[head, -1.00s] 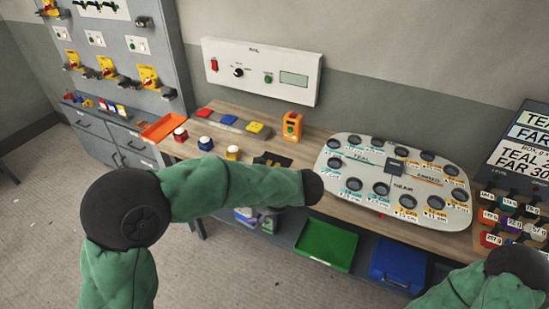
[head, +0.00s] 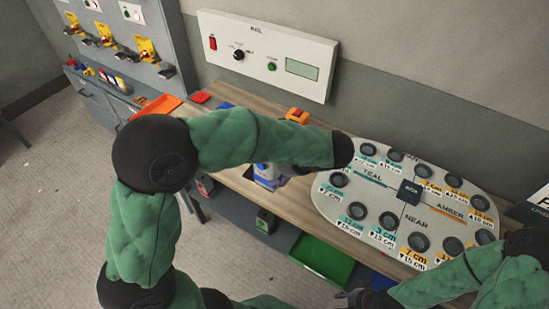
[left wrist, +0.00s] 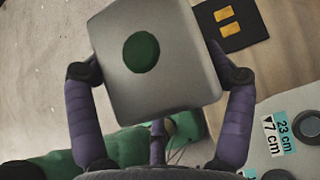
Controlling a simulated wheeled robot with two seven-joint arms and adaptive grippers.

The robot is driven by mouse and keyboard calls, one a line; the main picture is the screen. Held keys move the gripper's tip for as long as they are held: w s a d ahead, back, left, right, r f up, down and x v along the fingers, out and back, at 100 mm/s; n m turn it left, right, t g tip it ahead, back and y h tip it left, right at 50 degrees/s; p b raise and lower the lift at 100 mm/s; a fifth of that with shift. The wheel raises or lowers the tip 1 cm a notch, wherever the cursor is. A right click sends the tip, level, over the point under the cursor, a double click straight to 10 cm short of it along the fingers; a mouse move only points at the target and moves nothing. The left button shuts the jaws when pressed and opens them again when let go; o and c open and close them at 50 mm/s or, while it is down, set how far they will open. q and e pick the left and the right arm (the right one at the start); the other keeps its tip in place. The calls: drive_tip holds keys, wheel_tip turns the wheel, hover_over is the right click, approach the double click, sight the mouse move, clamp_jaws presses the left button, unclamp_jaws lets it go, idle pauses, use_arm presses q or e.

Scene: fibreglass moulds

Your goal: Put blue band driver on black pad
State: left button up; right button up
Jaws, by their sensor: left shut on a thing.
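My left gripper (head: 287,173) is partly hidden under my left forearm in the head view. In the left wrist view, its two purple fingers (left wrist: 160,85) are shut on the sides of a pale grey block, the blue band driver (left wrist: 160,85), whose near face bears a green disc. In the head view the driver (head: 265,174) shows as white and blue, near the table's front edge. The black pad (left wrist: 237,40) with two yellow marks lies to the right of the driver in the left wrist view, apart from it. My right gripper (head: 354,297) shows only as a small dark shape.
A large pale panel (head: 372,205) with several round sockets and a dark central box fills the table's right part. An orange device (head: 297,115) stands behind my forearm. An orange tray (head: 158,106) lies at the left. A green tray (head: 322,261) sits below the table.

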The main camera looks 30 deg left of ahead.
use_arm(q)
drive_tip(key=w+a+f+b, duration=0.3)
drive_tip(key=w+a+f, duration=0.4)
drive_tip(key=w+f, duration=0.4)
drive_tip(key=shift+w+a+f, duration=0.3)
drive_tip(key=shift+f, duration=0.65)
drive_tip(key=shift+f, duration=0.15)
drive_tip(key=o, duration=1.3)
drive_tip(key=shift+o, duration=0.2)
